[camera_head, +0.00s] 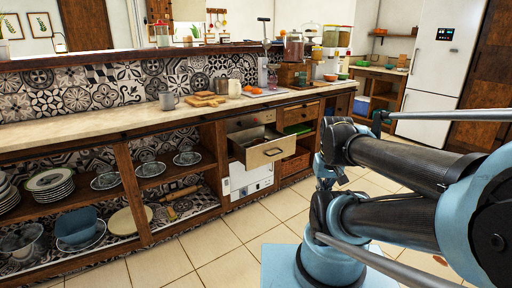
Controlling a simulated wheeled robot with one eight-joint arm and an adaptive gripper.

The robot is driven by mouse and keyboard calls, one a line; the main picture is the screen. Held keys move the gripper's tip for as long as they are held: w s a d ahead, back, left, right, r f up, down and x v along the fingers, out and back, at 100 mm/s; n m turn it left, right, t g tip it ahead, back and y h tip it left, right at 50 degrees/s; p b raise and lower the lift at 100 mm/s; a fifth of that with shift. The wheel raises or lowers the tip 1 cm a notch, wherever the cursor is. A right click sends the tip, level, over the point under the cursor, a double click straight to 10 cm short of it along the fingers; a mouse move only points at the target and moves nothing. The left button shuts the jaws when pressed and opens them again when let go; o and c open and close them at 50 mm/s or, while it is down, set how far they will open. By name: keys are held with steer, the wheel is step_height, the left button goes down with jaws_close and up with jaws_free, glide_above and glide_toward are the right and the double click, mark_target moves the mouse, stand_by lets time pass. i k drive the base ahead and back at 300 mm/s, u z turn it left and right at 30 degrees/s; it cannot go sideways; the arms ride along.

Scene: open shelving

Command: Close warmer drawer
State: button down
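The warmer drawer (266,153) stands pulled out of the counter front in the middle of the head view. It has a pale front with a dark handle, and its open top shows a dark inside. A white unit with a panel (250,180) sits just below it. My blue and black arm fills the right side of the view, to the right of the drawer and apart from it in the picture. I cannot make out my gripper's fingers, and nothing is seen touching the drawer.
Open shelves (140,200) with plates, bowls and a rolling pin lie left of the drawer. The countertop (110,121) carries a mug, boards and jars. A white fridge (437,70) stands at the back right. The tiled floor (215,240) before the drawer is clear.

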mark_target(279, 145)
steer(key=u, duration=1.15)
steer(key=i, duration=1)
steer(key=z, duration=0.05)
